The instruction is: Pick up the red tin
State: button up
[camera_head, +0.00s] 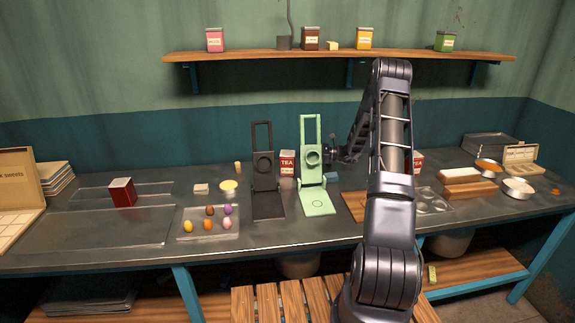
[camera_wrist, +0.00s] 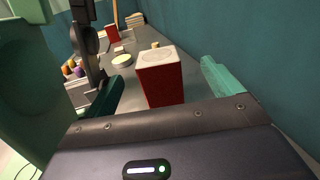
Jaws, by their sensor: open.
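A red tin with a TEA label (camera_head: 287,163) stands upright at the back of the counter, between the black stand and the green stand. In the wrist view the red tin (camera_wrist: 160,82), with its pale top, stands between and beyond my two green fingers. My gripper (camera_wrist: 163,72) is open with nothing held; a gap shows on both sides of the tin. In the head view the gripper is mostly hidden behind the green stand. Another red box (camera_head: 122,192) sits on the tray at the left, and it also shows far back in the wrist view (camera_wrist: 112,33).
The green stand (camera_head: 317,200) is close to my gripper, and the black stand (camera_head: 266,200) is left of the tin. The back wall is close behind. A tray (camera_head: 187,233) with several coloured eggs and a yellow-topped dish (camera_head: 229,185) lie further left. Another red tin (camera_head: 418,160) is partly behind my arm.

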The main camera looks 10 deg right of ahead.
aim_at(284, 153)
jog(key=shift+g, duration=0.3)
jog(key=x, duration=1.1)
jog(key=shift+s+f, duration=0.2)
jog(key=shift+f, duration=0.2)
jog(key=shift+c, duration=0.2)
jog(key=c, duration=1.2)
jog(key=shift+o, duration=0.2)
